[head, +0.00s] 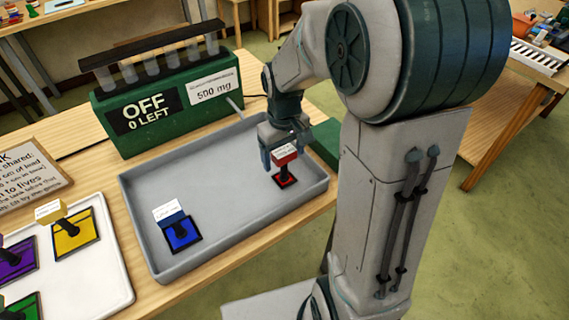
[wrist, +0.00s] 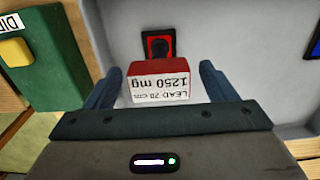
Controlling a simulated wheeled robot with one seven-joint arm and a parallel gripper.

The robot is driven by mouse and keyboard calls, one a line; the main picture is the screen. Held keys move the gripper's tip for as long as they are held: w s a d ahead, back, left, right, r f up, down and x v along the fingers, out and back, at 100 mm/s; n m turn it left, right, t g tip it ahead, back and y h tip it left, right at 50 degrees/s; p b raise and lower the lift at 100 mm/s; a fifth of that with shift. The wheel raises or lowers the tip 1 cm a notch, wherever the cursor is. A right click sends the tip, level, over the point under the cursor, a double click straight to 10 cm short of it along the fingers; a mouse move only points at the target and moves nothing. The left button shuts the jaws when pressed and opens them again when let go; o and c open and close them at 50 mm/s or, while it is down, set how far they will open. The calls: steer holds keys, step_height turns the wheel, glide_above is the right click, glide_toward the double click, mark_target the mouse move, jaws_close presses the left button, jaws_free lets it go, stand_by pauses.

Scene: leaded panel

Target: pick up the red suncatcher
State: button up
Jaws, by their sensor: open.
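The red suncatcher (head: 285,180) lies in the right end of the grey tray (head: 225,255), with a dark post and a red block bearing a white label on top. In the wrist view its red block (wrist: 160,68) sits between the two fingers, with the label reading "LEAD 70 cm 1250 mg", and its red panel (wrist: 158,44) shows beyond. My gripper (head: 283,160) is open, its fingers on either side of the block with gaps visible on both sides in the wrist view (wrist: 158,85).
A blue suncatcher (head: 182,233) lies in the tray's left part. A green machine (head: 168,98) reading "OFF 0 LEFT" stands behind the tray. A white tray (head: 108,275) with yellow, purple and green suncatchers is at left. The grey tray's middle is clear.

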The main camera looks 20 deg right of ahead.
steer(key=shift+f, duration=0.75)
steer(key=c, duration=1.1)
steer(key=shift+r, duration=0.2)
